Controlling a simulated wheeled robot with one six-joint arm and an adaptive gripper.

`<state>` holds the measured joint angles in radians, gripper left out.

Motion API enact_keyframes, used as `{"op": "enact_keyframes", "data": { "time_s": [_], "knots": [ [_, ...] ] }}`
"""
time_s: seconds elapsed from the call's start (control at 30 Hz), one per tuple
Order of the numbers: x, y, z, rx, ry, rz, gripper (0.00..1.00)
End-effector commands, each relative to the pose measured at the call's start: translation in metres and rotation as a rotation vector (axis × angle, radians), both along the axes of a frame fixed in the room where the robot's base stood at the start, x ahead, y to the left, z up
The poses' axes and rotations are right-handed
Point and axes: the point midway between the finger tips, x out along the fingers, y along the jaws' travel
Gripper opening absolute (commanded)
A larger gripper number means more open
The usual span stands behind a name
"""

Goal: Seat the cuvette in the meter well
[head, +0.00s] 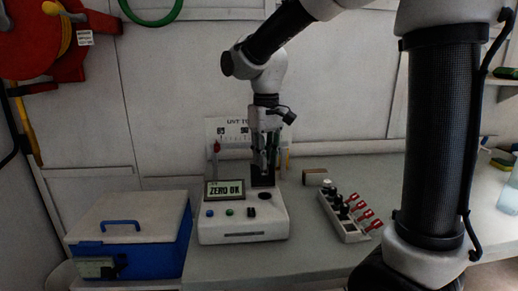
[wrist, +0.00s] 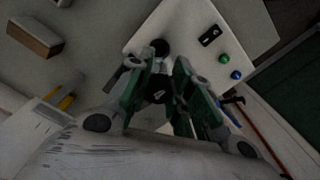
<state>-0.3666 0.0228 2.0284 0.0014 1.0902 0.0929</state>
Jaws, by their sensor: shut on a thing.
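My gripper (head: 264,168) points down above and slightly behind the well. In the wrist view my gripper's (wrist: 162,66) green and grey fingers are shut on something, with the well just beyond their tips. The held thing, apparently the cuvette, is mostly hidden by the fingers, and I cannot make out its outline.
A white rack (head: 350,229) with several red-handled and dark-capped items stands right of the meter. A blue box with a white lid (head: 128,212) stands to the left. A small brown block (head: 315,177) lies behind the rack. Bare bench lies between meter and rack.

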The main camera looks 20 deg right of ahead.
Motion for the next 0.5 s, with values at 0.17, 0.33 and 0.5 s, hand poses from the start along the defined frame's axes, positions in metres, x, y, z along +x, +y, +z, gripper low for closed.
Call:
{"op": "enact_keyframes", "data": {
  "time_s": [0.17, 0.33, 0.5],
  "knots": [
    [-0.0001, 0.0, 0.0001, 0.0, 0.0, 0.0, 0.0],
    [-0.0002, -0.0001, 0.0001, 0.0, 0.0, 0.0, 0.0],
    [-0.0036, -0.001, -0.0014, -0.001, 0.0, 0.009, 0.0]
  ]
}}
